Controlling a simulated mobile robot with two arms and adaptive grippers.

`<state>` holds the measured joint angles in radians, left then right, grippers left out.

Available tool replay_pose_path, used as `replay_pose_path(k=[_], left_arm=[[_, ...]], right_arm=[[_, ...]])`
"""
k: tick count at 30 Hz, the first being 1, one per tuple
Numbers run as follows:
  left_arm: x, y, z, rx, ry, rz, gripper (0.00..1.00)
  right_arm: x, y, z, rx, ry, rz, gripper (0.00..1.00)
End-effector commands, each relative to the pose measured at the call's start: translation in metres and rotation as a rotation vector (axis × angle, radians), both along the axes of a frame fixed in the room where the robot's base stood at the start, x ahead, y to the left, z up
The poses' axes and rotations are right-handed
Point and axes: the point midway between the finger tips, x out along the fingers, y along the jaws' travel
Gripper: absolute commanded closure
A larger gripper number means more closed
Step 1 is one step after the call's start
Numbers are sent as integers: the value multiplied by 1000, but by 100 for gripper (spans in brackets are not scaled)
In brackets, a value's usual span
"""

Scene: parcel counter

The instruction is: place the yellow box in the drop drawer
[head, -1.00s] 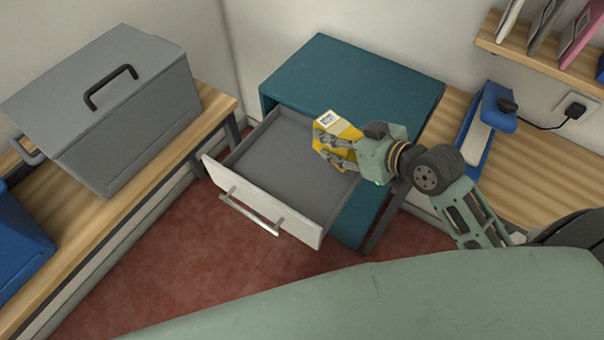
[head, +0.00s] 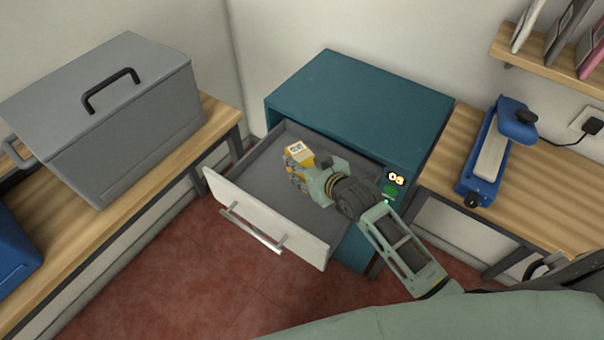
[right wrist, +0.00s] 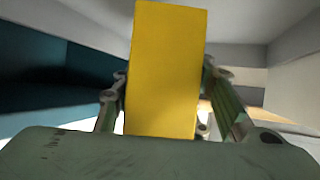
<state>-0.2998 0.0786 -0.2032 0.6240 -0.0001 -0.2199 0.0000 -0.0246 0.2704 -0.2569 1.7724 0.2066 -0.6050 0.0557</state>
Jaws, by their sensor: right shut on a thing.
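The yellow box (head: 298,153) has a white label on top and shows large in the right wrist view (right wrist: 165,75). My right gripper (head: 299,176) is shut on it, with a finger on each side in the wrist view. The drop drawer (head: 247,209) is pulled out of the teal cabinet (head: 365,100); it has a grey inside and a pale front with a metal handle. The box and gripper are over the drawer's opening. I cannot tell whether the box touches the drawer floor. My left gripper is not in view.
A grey lidded case (head: 110,120) stands on the wooden bench at the left, with a blue object (head: 15,245) nearer. At the right, a blue device (head: 492,155) sits on a wooden counter below a shelf (head: 545,68). The cabinet's side posts border the drawer.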

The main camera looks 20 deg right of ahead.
Motion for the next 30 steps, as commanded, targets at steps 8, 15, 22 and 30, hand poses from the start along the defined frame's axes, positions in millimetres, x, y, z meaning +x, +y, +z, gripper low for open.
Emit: replay_pose_path(k=[8,15,22,30], left_arm=[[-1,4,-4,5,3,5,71],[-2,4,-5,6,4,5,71],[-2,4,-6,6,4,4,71],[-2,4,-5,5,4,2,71]], right_arm=[[4,3,-30,0,1,1,99],[4,3,-42,0,-3,1,99],[4,3,-44,0,-2,0,99],[4,2,-44,0,0,0,41]])
